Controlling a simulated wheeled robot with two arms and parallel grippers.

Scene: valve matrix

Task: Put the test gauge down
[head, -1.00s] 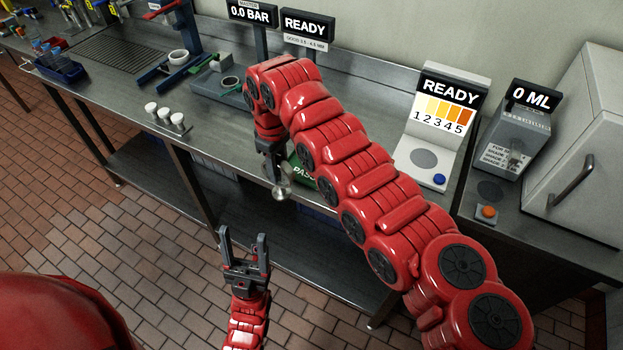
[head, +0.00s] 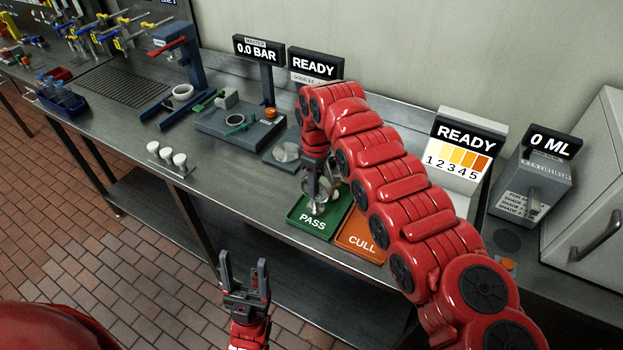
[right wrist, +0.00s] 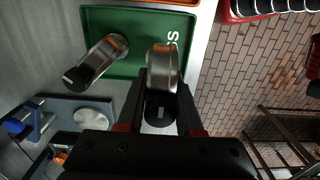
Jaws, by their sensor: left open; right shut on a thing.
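My right gripper (head: 316,193) is shut on a silver test gauge (head: 318,208) over the green PASS tray (head: 301,232). In the right wrist view the held gauge (right wrist: 164,62) sits between the fingertips (right wrist: 160,95), its round metal body over the tray (right wrist: 108,20). I cannot tell whether it touches the tray. A second silver gauge with a dark end (right wrist: 95,62) is in the tray beside it. My left gripper (head: 244,275) is open and empty, in front of the bench and well away from the tray.
The orange CULL tray (head: 352,247) adjoins the green tray on the right. Behind stand a grey unit with a round plate (head: 286,152) and the READY sign (head: 314,64). Several white-topped pieces (head: 166,156) stand at the front edge to the left.

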